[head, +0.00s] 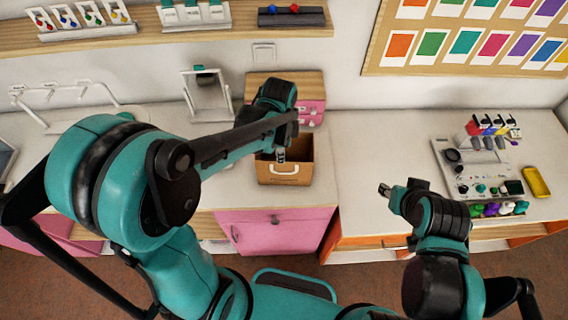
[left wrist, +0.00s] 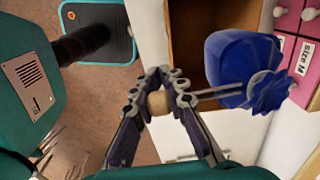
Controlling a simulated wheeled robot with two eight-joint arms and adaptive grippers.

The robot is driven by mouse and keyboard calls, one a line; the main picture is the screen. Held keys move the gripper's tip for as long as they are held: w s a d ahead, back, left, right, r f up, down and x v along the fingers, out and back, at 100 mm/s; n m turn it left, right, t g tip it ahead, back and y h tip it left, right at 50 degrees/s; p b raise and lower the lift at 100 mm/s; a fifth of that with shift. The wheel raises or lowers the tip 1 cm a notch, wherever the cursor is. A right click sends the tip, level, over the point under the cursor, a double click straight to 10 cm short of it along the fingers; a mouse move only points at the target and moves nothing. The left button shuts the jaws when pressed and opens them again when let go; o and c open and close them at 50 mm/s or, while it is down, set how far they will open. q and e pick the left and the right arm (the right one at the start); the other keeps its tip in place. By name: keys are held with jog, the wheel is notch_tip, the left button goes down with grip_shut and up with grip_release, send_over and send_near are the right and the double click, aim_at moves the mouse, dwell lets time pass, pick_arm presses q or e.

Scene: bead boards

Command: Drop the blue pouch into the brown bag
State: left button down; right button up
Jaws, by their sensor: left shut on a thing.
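The brown bag (head: 297,174), open at the top with a white handle on its front, stands on the counter. My left gripper (head: 281,157) is over its opening in the head view. In the left wrist view, my left gripper (left wrist: 158,101) is shut on a small beige toggle, with thin cords running right to the gathered neck of the blue pouch (left wrist: 232,60). The pouch overlaps the brown bag (left wrist: 185,35) in that view; I cannot tell how deep it hangs. The head view hides the pouch. My right gripper (head: 385,189) is small and apart, near the counter's front edge.
Pink drawers (head: 312,112) stand behind the bag, and a white stand (head: 222,112) is at its back left. A grey panel with knobs (head: 470,165) and a yellow tray (head: 536,182) lie at the right. The counter (head: 375,150) between is clear.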

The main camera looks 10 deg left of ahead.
pick_arm(q)
jog(key=shift+s+f+b, duration=0.1)
jog(key=shift+f+b, duration=0.2)
jog(key=shift+f, duration=0.4)
jog(key=c, duration=1.4)
grip_release()
jog(key=shift+c, duration=0.2)
jog(key=shift+r, duration=0.1)
notch_tip(320, 180, up, 12)
jog(key=shift+f, duration=0.1)
